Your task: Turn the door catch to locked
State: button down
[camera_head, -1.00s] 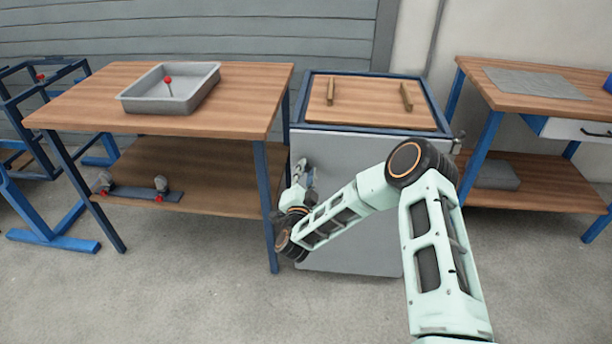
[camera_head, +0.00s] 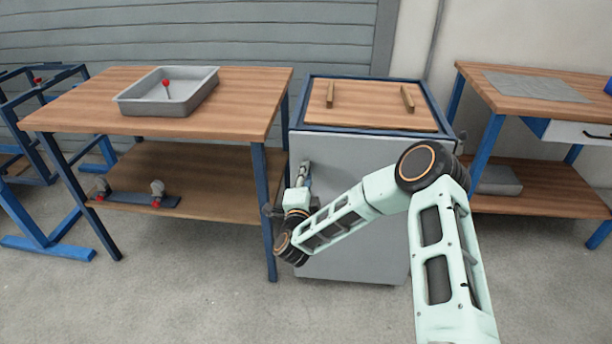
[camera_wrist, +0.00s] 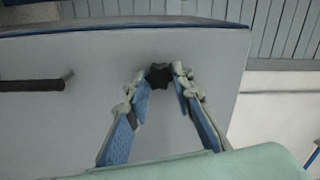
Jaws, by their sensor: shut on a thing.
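The door catch (camera_wrist: 160,76) is a small dark knob on the grey cabinet door (camera_wrist: 90,60), near the door's top edge in the wrist view. My gripper (camera_wrist: 160,80) has its two blue-padded fingers closed on either side of the catch, gripping it at the fingertips. In the head view my gripper (camera_head: 303,178) is at the upper left of the grey door (camera_head: 350,240); the catch is hidden or too small there. I cannot tell which way the catch is turned.
A dark bar handle (camera_wrist: 35,85) is on the door in the wrist view. The cabinet top (camera_head: 370,105) carries two wooden strips. A wooden workbench (camera_head: 100,95) with a grey tray (camera_head: 135,108) stands close on the left, its blue leg near my wrist. Another bench (camera_head: 530,90) stands right.

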jog(key=c, duration=1.7)
grip_release()
jog(key=s, duration=1.2)
jog(key=shift+a, duration=0.2)
